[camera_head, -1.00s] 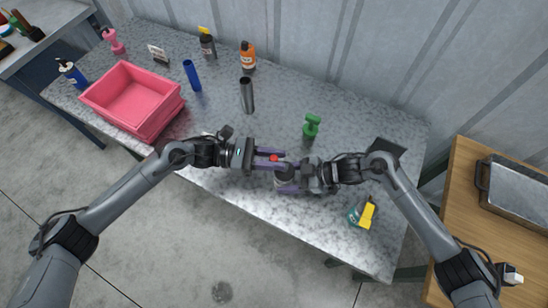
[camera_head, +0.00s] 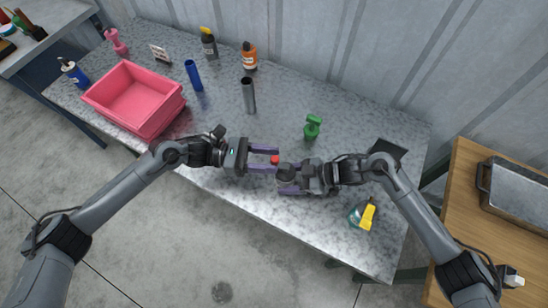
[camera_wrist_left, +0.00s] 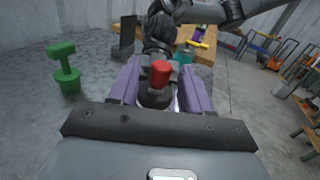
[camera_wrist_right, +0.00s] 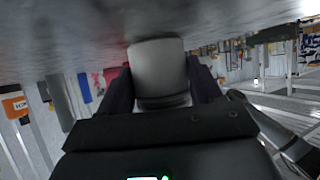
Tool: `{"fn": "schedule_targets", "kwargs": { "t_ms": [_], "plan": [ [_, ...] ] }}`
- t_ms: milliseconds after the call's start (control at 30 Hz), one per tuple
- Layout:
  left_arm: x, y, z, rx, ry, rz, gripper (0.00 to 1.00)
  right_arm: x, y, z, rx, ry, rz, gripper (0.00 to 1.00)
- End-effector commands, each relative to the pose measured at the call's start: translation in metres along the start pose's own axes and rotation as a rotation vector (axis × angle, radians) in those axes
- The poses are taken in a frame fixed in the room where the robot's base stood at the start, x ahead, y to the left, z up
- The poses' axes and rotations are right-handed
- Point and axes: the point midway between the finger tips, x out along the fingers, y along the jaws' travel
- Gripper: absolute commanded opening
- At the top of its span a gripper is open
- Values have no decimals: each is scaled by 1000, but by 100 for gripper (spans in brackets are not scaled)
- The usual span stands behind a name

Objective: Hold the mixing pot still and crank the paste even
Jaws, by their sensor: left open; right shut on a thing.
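The mixing pot is a grey cylinder that shows in the right wrist view (camera_wrist_right: 158,70) between the fingers. My right gripper (camera_head: 283,179) is shut on the pot near the table's front edge. A red crank knob (camera_head: 275,159) stands on a dark top part of the pot; it also shows in the left wrist view (camera_wrist_left: 160,74). My left gripper (camera_head: 277,161) is open, with its purple fingers on either side of the red knob. A gap shows between knob and fingers. The paste inside the pot is hidden.
A green pump-like item (camera_head: 312,126) stands behind the right gripper. A yellow-topped bottle (camera_head: 366,214) is at the front right. A dark cylinder (camera_head: 248,95), a blue cylinder (camera_head: 193,75) and a pink bin (camera_head: 135,98) stand farther left. The table's middle right is mostly clear.

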Motion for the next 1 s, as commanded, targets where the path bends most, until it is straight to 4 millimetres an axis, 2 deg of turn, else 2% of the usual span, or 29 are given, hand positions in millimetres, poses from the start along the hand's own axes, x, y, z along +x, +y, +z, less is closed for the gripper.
{"fn": "schedule_targets", "kwargs": {
  "t_ms": [300, 500, 700, 1000],
  "plan": [
    [-59, 0, -1, 0, 4, 2, 48, 0, 0, 0, 0, 0, 0, 47],
    [-86, 0, 0, 1, 2, 1, 48, 0, 0, 0, 0, 0, 0, 47],
    [-98, 0, 0, 0, 1, 0, 48, 0, 0, 0, 0, 0, 0, 47],
    [-100, 0, 0, 0, 0, -1, 48, 0, 0, 0, 0, 0, 0, 47]
  ]
}}
